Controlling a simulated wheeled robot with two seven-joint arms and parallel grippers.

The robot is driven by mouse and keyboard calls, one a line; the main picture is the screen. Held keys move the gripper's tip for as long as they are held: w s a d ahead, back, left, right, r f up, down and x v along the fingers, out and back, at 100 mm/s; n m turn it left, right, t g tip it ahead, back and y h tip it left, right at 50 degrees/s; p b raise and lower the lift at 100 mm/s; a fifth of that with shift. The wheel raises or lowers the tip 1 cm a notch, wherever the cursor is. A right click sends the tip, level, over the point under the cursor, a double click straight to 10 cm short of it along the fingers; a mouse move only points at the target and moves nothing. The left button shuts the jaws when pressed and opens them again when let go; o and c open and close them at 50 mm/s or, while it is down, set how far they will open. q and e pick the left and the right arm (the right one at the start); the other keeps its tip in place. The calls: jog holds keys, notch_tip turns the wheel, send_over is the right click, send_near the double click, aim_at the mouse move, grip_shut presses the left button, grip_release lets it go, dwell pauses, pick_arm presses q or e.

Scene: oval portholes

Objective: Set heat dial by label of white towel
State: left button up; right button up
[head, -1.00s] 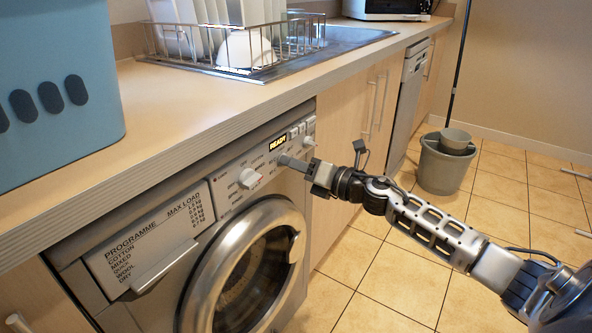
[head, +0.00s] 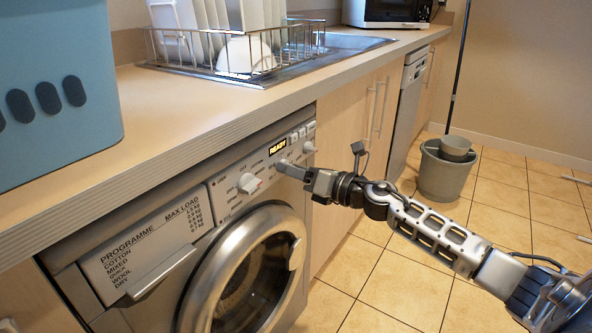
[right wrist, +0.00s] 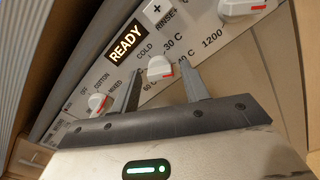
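The heat dial (right wrist: 160,67) is a white knob with a red mark, among the labels COLD, 30 C, 40 C and 60 C in the right wrist view. Its red mark is on its lower side in that view. My right gripper (head: 281,165) is at the washing machine's (head: 231,190) control panel. Its two fingers are apart, one on each side of the heat dial; contact is not clear. In the head view the gripper hides this dial. The white towel is not seen. My left gripper is out of view.
The programme dial (head: 249,183) and another dial (head: 309,147) flank the heat dial. The display (head: 278,146) reads READY. A programme and max-load list (head: 145,240) is on the drawer front. A blue basket (head: 60,135) stands on the counter (head: 190,112), which overhangs the panel.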

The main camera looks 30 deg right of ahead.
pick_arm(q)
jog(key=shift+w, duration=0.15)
pick_arm(e)
jog(key=shift+s+d, duration=0.1)
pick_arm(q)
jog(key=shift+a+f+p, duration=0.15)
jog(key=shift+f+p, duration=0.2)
pick_arm(e)
jog(key=v, duration=1.5)
jog(key=shift+s, duration=0.4)
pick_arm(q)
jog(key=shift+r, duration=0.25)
pick_arm(e)
jog(key=shift+d+r, duration=0.1)
